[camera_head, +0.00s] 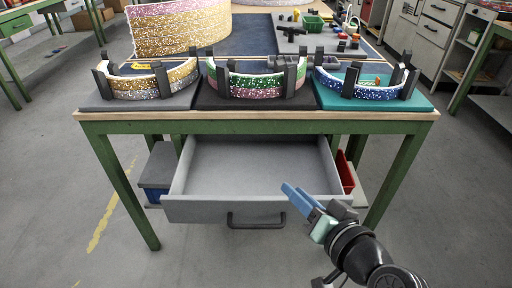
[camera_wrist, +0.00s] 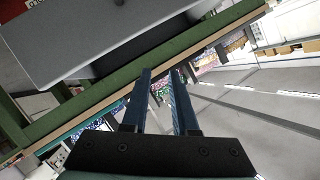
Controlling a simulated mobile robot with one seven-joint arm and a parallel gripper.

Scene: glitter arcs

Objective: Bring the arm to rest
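My gripper (camera_head: 291,190) has two blue fingers and is held at the lower right, by the front of the open grey drawer (camera_head: 190,210), right of its handle (camera_head: 256,221). In the wrist view my gripper (camera_wrist: 160,72) shows its fingers apart with nothing between them. My dark arm runs from it to the bottom right corner. The wrist view is strongly tilted and shows the grey drawer (camera_wrist: 110,55) at upper left, next to a green table beam (camera_wrist: 105,88). I cannot tell whether the fingers touch the drawer.
The green-framed table (camera_head: 255,127) bears three glittery arcs, gold (camera_head: 150,86), green-pink (camera_head: 255,85) and blue (camera_head: 358,90), each held by dark posts. The drawer looks empty. A red bin (camera_head: 345,173) and a grey-lidded box (camera_head: 158,168) stand beneath. The floor in front is clear.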

